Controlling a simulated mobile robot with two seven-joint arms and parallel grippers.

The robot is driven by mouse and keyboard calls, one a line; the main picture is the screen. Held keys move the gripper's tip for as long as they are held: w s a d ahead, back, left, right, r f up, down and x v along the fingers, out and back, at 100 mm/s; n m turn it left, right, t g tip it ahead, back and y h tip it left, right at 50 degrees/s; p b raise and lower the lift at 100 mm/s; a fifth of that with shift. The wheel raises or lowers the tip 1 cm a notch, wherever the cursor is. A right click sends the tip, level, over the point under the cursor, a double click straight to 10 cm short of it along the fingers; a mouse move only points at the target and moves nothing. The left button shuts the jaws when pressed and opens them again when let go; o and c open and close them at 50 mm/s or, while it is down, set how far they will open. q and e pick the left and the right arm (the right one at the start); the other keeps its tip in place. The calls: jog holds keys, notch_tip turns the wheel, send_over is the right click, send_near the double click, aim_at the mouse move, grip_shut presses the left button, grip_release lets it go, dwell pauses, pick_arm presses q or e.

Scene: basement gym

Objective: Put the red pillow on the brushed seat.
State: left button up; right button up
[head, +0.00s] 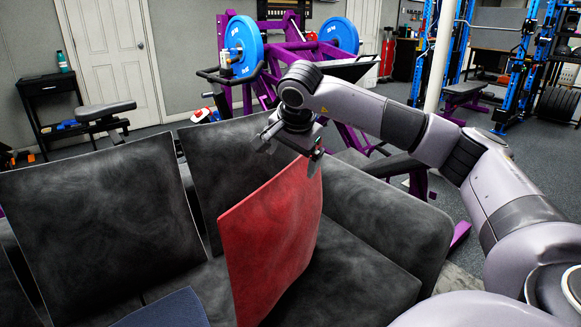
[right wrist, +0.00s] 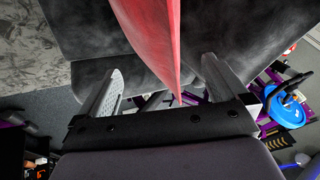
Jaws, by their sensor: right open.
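The red pillow (head: 268,240) stands upright, slightly tilted, over the dark grey brushed seat (head: 350,278) of the sofa; its bottom edge runs to the picture's lower border, so its contact there is partly hidden. My right gripper (head: 290,152) is at the pillow's upper right corner, pointing down. In the right wrist view the gripper (right wrist: 162,68) is open, with the red pillow (right wrist: 157,35) reaching between its two fingers and a gap showing on both sides. My left gripper is in neither view.
Dark back cushions (head: 90,225) line the sofa's back, and a rounded armrest (head: 385,210) bounds the seat at right. A blue cushion (head: 170,312) shows at the bottom edge. A purple weight bench with blue plates (head: 244,45) stands behind the sofa.

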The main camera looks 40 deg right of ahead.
aim_at(238, 208)
jog(key=a+f+y, duration=0.1)
jog(key=a, duration=0.3)
jog(key=a+f+y, duration=0.2)
jog(key=a, duration=0.3)
jog(key=a+f+y, duration=0.2)
jog(key=a, duration=0.3)
jog(key=shift+s+a+n+g, duration=0.15)
jog(key=shift+s+n+g, duration=0.15)
jog(key=s+a+m+t+y, duration=0.1)
jog(key=s+a+m+y, duration=0.3)
jog(key=a+m+y, duration=0.7)
jog(key=s+a+m+t+y, duration=0.1)
jog(key=s+a+m+y, duration=0.5)
jog(key=a, duration=0.8)
jog(key=w+d+f+m+t+h, duration=0.1)
jog(key=d+f+m+t+h, duration=0.4)
jog(key=m, duration=0.8)
jog(key=w+d+f+m+t+h, duration=0.25)
jog(key=f+m+t+h, duration=0.35)
jog(key=m, duration=0.6)
jog(key=s+d+f+m+g+h, duration=0.2)
jog(key=s+f+m, duration=0.4)
jog(key=f, duration=0.3)
jog(key=s+d+f+m+g+h, duration=0.3)
jog(key=s+d+f+m+g, duration=0.1)
jog(key=s+f+m, duration=0.3)
notch_tip(238, 208, down, 2)
jog(key=shift+s+f+g, duration=0.1)
jog(key=shift+s+g, duration=0.1)
jog(key=shift+g, duration=0.2)
